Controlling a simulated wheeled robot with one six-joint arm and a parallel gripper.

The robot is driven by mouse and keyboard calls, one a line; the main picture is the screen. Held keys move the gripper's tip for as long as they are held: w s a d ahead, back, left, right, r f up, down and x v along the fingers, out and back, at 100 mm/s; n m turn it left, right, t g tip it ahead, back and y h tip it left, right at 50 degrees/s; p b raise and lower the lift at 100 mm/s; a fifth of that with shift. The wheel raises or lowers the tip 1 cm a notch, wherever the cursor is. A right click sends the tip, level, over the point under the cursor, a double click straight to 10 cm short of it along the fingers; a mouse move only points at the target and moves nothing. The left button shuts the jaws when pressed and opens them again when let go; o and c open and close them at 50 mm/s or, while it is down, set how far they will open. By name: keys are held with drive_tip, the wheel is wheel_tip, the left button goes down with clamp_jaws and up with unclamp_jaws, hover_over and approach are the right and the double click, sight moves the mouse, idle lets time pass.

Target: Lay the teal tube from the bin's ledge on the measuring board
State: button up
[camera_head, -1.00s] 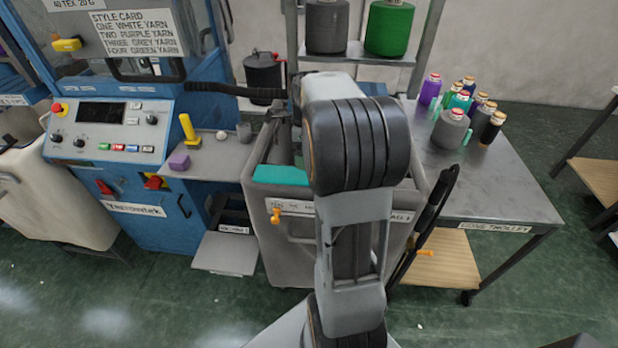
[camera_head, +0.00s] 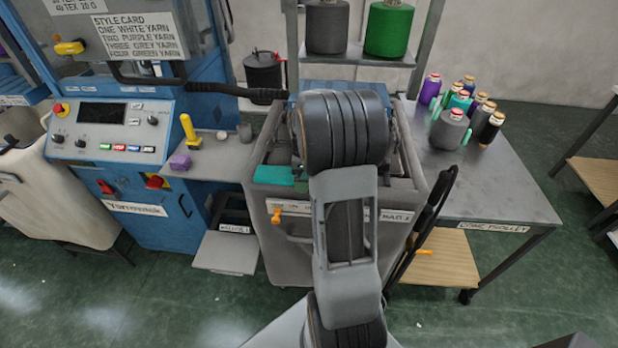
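The teal tube (camera_head: 275,175) lies flat along the front ledge of the grey bin (camera_head: 291,238), at its left part. My gripper is largely hidden behind the arm's thick dark joint. Dark grey parts show just behind the teal tube, but I cannot make out fingertips or whether they touch it. I cannot pick out the measuring board with certainty; a blue flat surface shows partly behind my arm.
A blue machine with a control panel (camera_head: 108,125) stands left, with a side shelf holding a purple block (camera_head: 180,162) and a yellow-handled item (camera_head: 190,130). The cone trolley (camera_head: 500,185) stands right with several yarn cones. A dark handle (camera_head: 428,228) rises at the bin's right.

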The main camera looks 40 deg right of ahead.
drive_tip(key=c, duration=0.9)
